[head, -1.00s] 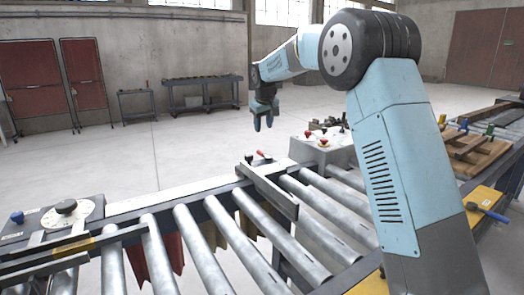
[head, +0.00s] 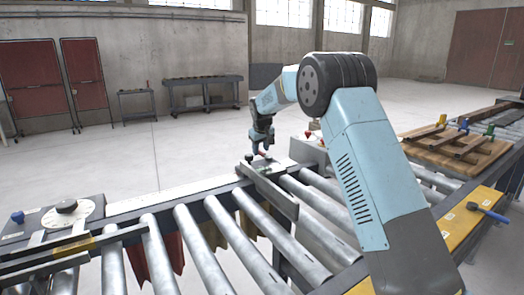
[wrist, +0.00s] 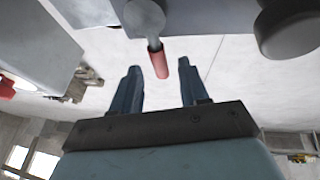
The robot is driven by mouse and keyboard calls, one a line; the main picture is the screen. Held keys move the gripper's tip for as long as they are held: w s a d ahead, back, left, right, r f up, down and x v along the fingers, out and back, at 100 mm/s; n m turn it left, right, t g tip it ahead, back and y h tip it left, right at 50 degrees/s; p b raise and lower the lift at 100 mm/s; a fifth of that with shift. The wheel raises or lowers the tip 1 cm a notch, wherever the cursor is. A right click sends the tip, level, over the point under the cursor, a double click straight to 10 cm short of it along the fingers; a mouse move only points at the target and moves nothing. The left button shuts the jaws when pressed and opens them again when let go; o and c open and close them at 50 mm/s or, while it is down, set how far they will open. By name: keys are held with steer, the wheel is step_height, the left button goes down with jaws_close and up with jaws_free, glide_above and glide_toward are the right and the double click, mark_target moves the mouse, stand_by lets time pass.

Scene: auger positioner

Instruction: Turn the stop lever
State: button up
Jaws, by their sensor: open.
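The stop lever is a grey lever with a red grip. It sits at the far edge of the roller conveyor, and its red grip (head: 261,154) is partly hidden by my gripper (head: 262,147) in the head view. In the wrist view, the lever's grey hub (wrist: 143,16) is at the top and the red grip (wrist: 158,62) points down between the fingertips. My gripper (wrist: 159,67) is open, with a finger on each side of the grip. Visible gaps remain on both sides, and I see no contact. Height cannot be judged exactly.
A dark round knob (wrist: 288,28) is near the lever, right in the wrist view. A metal guide bar (head: 268,189) crosses the rollers (head: 230,240). A control box (head: 312,148) stands to the right. A dial plate (head: 70,212) is at left.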

steer(key=shift+w+f, duration=0.2)
steer(key=shift+f, duration=0.3)
steer(key=shift+c, duration=0.4)
jaws_close()
steer(key=shift+d, duration=0.1)
